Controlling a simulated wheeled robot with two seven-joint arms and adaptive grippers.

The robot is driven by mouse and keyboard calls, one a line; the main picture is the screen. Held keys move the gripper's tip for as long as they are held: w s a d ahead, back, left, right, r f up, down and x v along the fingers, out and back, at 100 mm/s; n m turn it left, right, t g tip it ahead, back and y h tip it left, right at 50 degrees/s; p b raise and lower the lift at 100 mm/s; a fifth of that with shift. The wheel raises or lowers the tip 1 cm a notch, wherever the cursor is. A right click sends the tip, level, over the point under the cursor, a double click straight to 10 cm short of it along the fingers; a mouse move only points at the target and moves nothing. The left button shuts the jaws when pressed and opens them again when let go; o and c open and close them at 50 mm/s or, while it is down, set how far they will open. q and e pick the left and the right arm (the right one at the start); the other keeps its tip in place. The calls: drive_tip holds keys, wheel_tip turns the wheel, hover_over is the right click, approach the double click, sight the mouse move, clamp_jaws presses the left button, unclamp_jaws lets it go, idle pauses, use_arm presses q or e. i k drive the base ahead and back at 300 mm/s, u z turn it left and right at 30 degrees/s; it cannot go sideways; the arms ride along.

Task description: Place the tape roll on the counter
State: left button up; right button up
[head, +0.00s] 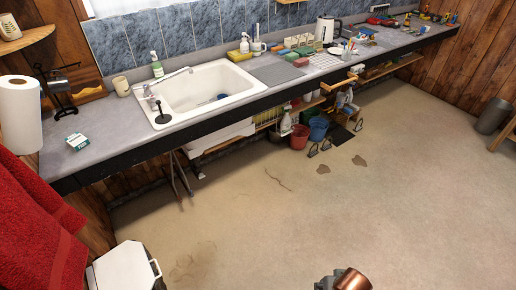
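The counter (100,118) is a long grey worktop with a dark front edge, running along the tiled wall from the left to the far right. I cannot pick out a tape roll on it with certainty. At the bottom edge, right of the middle, a copper-coloured round piece (353,280) shows beside a small grey part. It is cut off by the frame, and I cannot tell whether it is a held roll or part of my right arm. My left gripper is out of view. No clear fingertips show.
A white sink (207,88) is set in the counter. A small white and teal box (77,141) sits at its left end, near a paper towel roll (19,113). A white cooler-like box (124,268) stands lower left. The floor (330,215) is mostly clear.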

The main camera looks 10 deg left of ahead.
sight(108, 132)
drive_tip(key=i, duration=1.7)
drive_tip(key=u, duration=2.35)
drive_tip(key=i, duration=0.15)
drive_tip(key=u, duration=0.15)
